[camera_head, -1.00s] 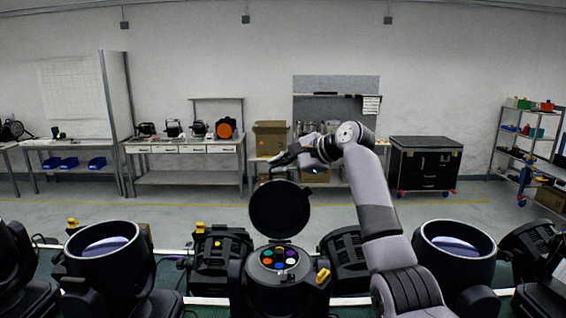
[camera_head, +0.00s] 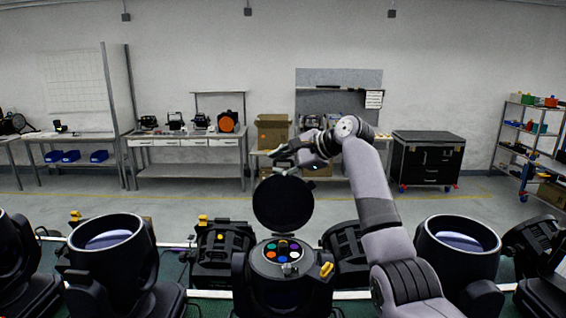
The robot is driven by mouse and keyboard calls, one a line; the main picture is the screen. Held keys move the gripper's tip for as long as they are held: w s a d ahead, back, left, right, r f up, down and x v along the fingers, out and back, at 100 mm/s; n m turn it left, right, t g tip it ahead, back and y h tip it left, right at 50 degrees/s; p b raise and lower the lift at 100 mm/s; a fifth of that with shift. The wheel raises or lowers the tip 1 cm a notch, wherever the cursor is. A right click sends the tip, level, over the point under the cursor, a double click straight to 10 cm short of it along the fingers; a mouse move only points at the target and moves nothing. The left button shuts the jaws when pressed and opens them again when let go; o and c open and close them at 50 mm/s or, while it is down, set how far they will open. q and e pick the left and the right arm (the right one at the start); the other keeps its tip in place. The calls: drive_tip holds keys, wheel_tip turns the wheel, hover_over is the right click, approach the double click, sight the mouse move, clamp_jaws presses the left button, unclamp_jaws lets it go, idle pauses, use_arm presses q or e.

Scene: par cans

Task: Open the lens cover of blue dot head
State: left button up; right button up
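A black lamp head (camera_head: 283,277) stands in the front middle. Its round black lens cover (camera_head: 283,204) is raised, standing nearly upright at the head's far side. Several coloured discs (camera_head: 282,251) show on the open top. I cannot make out a blue dot marking on any head. My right arm comes in from the lower right, and my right gripper (camera_head: 279,158) is just above the cover's upper edge in the picture. I cannot tell whether it touches the cover or whether its fingers are open. My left gripper is not in view.
Wide-mouthed lamps stand at the left (camera_head: 107,234) and right (camera_head: 458,238), with smaller black fixtures (camera_head: 222,246) between. Behind are a clear floor, a workbench (camera_head: 187,141), a cardboard box (camera_head: 272,131) and a black wheeled case (camera_head: 428,158).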

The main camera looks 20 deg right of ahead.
drive_tip(key=shift+d+r, duration=0.1)
drive_tip(key=shift+r, duration=0.2)
drive_tip(key=shift+s+d+r, duration=0.1)
drive_tip(key=shift+s+r, duration=0.05)
drive_tip(key=v, duration=1.1)
drive_tip(key=shift+s+d, duration=0.15)
drive_tip(key=shift+s, duration=0.15)
